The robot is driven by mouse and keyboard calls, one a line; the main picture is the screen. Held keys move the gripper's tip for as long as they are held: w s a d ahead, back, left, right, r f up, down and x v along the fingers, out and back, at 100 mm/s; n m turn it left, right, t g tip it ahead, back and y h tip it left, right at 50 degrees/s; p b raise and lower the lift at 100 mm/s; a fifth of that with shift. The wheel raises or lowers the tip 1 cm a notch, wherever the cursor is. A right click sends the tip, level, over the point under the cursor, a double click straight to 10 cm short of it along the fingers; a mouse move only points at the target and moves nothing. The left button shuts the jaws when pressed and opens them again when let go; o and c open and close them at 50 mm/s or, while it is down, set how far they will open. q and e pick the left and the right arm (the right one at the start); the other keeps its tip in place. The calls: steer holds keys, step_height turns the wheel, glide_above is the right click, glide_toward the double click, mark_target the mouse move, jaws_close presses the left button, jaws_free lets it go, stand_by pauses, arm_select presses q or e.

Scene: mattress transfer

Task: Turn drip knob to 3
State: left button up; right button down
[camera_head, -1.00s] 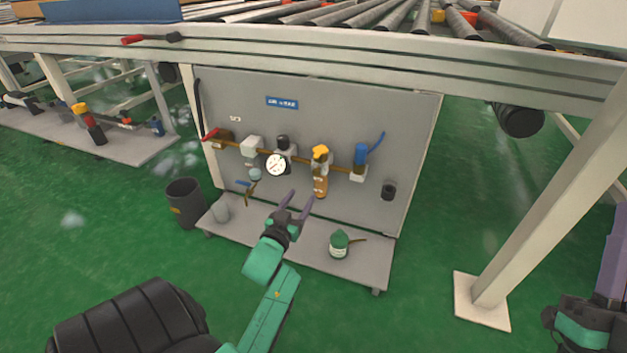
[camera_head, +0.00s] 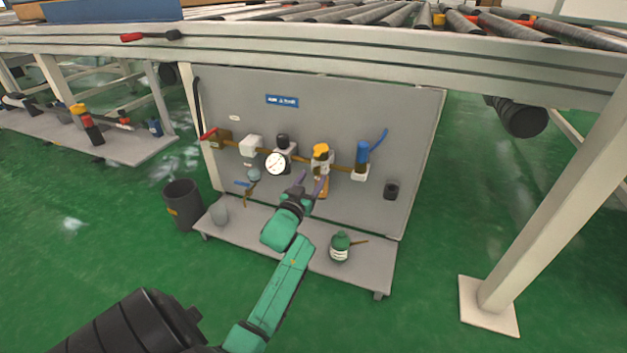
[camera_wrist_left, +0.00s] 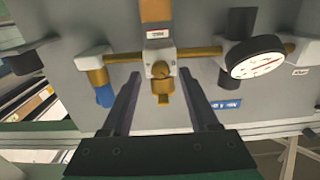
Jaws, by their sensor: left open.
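The yellow drip knob (camera_head: 320,150) sits on top of the lubricator (camera_head: 321,166) on the grey panel, with an amber bowl below it partly behind my fingers. In the left wrist view, which looks inverted, the knob (camera_wrist_left: 163,98) points down under the grey lubricator body (camera_wrist_left: 158,68). My left gripper (camera_head: 311,183) is open and empty, its purple fingers in front of the bowl, just below the knob. In the wrist view its fingers (camera_wrist_left: 161,88) stand on either side of the knob, apart from it. I cannot read the knob's scale. My right gripper is out of view.
A round gauge (camera_head: 275,163) and a blue-handled valve (camera_head: 362,155) flank the lubricator on the pipe. A green oil can (camera_head: 340,246) and a grey cup (camera_head: 219,212) stand on the shelf below. The conveyor frame (camera_head: 420,62) overhangs the panel.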

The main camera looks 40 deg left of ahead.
arm_select(q)
steer(key=shift+x, duration=1.05)
steer(key=shift+s, duration=0.1)
jaws_close()
